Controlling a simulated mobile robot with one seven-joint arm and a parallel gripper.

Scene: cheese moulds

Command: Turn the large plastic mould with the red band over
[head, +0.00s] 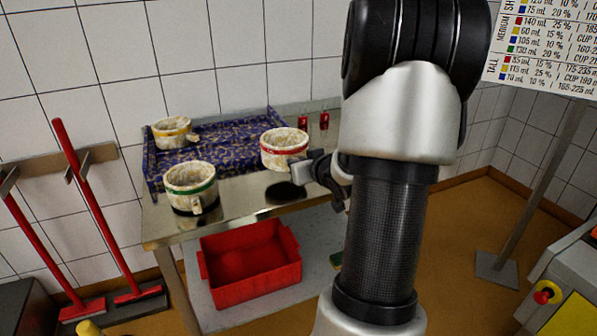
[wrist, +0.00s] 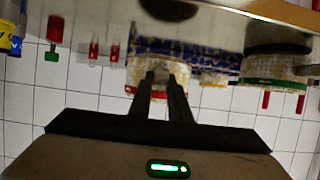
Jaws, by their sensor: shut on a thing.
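The large off-white mould with the red band (head: 283,151) is at the right end of the work table, behind a round black disc (head: 285,191). It looks upright and appears raised clear of the table top. My gripper (head: 316,168) reaches it from the right and is shut on its wall. In the wrist view, which looks upside down, the two dark fingers (wrist: 163,82) pinch the red-band mould (wrist: 159,67). The fingers hide part of its band. In the head view my arm hides part of the gripper.
A green-band mould (head: 190,181) stands on a black disc at the front left. A yellow-band mould (head: 172,131) stands on the blue patterned tray (head: 225,158). A red crate (head: 249,277) is on the lower shelf. The steel table (head: 236,205) is bare between the discs.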

